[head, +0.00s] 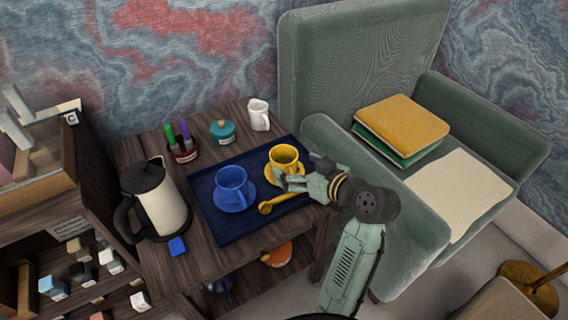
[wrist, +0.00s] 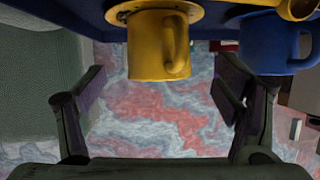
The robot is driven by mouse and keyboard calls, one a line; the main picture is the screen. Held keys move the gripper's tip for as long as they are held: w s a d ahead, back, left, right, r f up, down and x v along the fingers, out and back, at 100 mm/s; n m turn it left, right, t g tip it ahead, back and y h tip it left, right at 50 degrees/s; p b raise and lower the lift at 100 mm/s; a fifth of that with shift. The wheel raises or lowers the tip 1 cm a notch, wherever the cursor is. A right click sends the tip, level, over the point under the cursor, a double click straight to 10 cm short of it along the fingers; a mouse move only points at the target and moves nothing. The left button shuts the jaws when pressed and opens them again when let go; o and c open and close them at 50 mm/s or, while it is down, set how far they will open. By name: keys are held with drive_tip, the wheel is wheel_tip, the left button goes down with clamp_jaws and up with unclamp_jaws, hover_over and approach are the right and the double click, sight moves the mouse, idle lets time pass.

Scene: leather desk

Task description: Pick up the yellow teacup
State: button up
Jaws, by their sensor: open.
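The yellow teacup (head: 284,157) stands upright on a yellow saucer (head: 270,178) at the right side of a dark blue tray (head: 227,232). In the wrist view the teacup (wrist: 150,48) appears upside down at the top, beyond the fingertips, with its handle towards the camera. My gripper (head: 287,181) is at the cup's near right side in the head view. In the wrist view my gripper (wrist: 165,95) has its two fingers spread wide with nothing between them.
A blue cup (head: 231,190) stands left of the yellow one; a yellow ladle-like spoon (head: 267,207) lies in front. A green armchair (head: 360,50) borders the table's right side.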

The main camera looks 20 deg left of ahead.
sight(291, 167)
drive_tip(key=shift+f+p+x, duration=0.25)
drive_tip(key=shift+f+x, duration=0.05)
drive_tip(key=shift+x, duration=1.2)
drive_tip(key=shift+f+p+x, duration=0.25)
drive_tip(key=shift+x, duration=1.25)
drive_tip(key=shift+s+d, duration=0.15)
drive_tip(key=shift+d, duration=0.05)
drive_tip(key=shift+c, duration=0.5)
drive_tip(key=c, duration=1.3)
drive_tip(key=shift+r, duration=0.1)
drive_tip(key=shift+c, duration=0.6)
